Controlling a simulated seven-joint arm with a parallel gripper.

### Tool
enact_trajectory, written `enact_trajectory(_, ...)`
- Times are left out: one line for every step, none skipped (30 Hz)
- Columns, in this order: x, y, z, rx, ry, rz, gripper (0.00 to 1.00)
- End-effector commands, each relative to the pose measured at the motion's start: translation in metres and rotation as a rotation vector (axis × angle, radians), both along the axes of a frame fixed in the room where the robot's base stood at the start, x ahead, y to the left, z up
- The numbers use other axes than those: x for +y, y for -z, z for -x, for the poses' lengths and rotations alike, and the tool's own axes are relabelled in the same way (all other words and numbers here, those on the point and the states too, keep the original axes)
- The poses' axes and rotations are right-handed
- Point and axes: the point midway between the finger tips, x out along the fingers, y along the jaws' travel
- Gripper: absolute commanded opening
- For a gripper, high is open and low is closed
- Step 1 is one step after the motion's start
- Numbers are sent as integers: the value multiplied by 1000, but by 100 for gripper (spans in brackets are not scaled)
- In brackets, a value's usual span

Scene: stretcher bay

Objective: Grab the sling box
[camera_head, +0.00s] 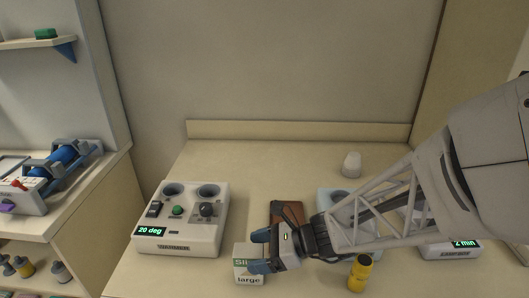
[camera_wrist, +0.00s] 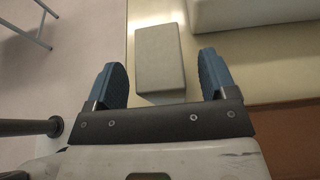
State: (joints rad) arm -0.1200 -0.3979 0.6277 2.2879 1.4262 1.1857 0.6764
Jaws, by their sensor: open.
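The sling box (camera_head: 250,279) is a small pale box with a green band and the word "large", standing near the front edge of the counter in the head view. In the wrist view a plain grey-beige box top (camera_wrist: 160,58) lies just ahead of and between the fingertips. My gripper (camera_head: 259,251) is open, its two blue fingers at the box's upper right in the head view. The wrist view shows the gripper (camera_wrist: 168,75) with a gap between each finger and the box. The fingers hide part of the box's label in the head view.
A white warmer unit (camera_head: 178,240) reading "20 deg" stands left of the box. A brown flat item (camera_head: 287,212) lies behind my gripper. A yellow bottle (camera_head: 361,273) stands to the right, and a white cup (camera_head: 351,165) at the back. The counter's back middle is clear.

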Motion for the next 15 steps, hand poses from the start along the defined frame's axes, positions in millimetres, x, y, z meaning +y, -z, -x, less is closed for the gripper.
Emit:
enact_trajectory(4, 2, 1, 1, -2, 0, 78)
enact_trajectory(7, 3, 1, 1, -3, 0, 78)
enact_trajectory(10, 4, 1, 0, -3, 0, 78)
enact_trajectory(12, 5, 1, 0, -3, 0, 78)
enact_trajectory(14, 5, 0, 1, -2, -1, 78)
enact_trajectory(16, 6, 0, 0, -1, 0, 78)
enact_trajectory(18, 7, 0, 0, -1, 0, 78)
enact_trajectory(19, 8, 0, 0, -1, 0, 78)
enact_trajectory(21, 8, 0, 1, -2, 0, 78)
enact_trajectory(22, 9, 0, 1, -2, 0, 78)
enact_trajectory(22, 9, 0, 0, -1, 0, 78)
enact_trajectory(23, 10, 0, 0, -1, 0, 78)
enact_trajectory(23, 10, 0, 0, -1, 0, 78)
enact_trajectory(24, 10, 0, 0, -1, 0, 78)
enact_trajectory(24, 10, 0, 0, 0, 0, 78)
